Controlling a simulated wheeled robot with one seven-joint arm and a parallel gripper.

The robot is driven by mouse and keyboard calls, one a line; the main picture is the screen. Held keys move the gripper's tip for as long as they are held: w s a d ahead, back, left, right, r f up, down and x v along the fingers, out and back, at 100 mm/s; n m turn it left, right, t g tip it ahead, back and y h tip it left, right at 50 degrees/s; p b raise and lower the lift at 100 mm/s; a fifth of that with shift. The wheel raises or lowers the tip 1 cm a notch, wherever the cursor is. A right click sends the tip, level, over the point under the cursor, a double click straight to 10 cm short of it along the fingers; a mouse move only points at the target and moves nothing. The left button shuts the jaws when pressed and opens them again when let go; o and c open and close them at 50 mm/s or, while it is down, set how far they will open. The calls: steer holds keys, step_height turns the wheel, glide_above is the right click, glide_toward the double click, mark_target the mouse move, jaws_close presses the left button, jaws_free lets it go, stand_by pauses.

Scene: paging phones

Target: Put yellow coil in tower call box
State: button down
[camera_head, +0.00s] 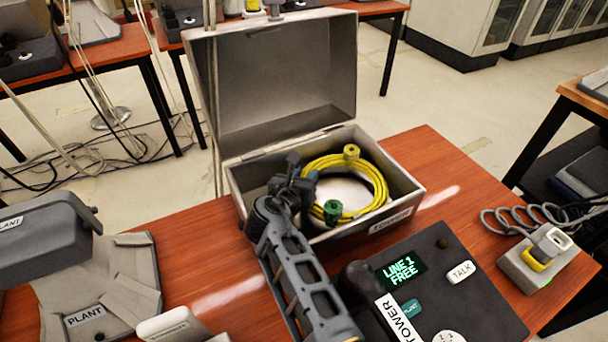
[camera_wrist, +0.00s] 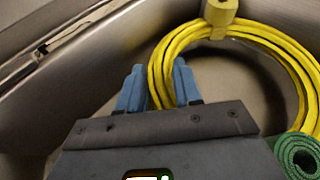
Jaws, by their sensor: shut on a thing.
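My gripper (camera_head: 309,175) reaches into the box from the front left. In the wrist view my gripper (camera_wrist: 160,88) is shut on the left side of the coil (camera_wrist: 182,42), with the blue fingers on either side of the strands. The green plug (camera_wrist: 300,155) shows at the lower right there. Whether the coil touches the box floor is unclear.
The box's lid (camera_head: 275,80) stands open at the back. A dark tower console (camera_head: 440,290) sits in front of the box, with a "LINE 1 FREE" screen. A plant phone unit (camera_head: 100,285) is at the left. A grey device with a coiled cord (camera_head: 535,262) is at the right.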

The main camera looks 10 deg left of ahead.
steer(key=shift+f, duration=0.1)
steer(key=c, duration=0.8)
jaws_free()
steer(key=shift+s+f, duration=0.1)
steer(key=shift+f, duration=0.15)
steer(key=shift+r, duration=0.1)
steer(key=shift+r, duration=0.3)
steer(key=shift+r+p+v, duration=0.2)
steer(key=shift+p+v, duration=0.2)
steer(key=shift+v, duration=1.55)
steer(key=shift+r+p+v, duration=0.2)
steer(key=shift+p+v, duration=0.15)
steer(key=shift+v, duration=1.55)
steer(key=shift+w, duration=0.2)
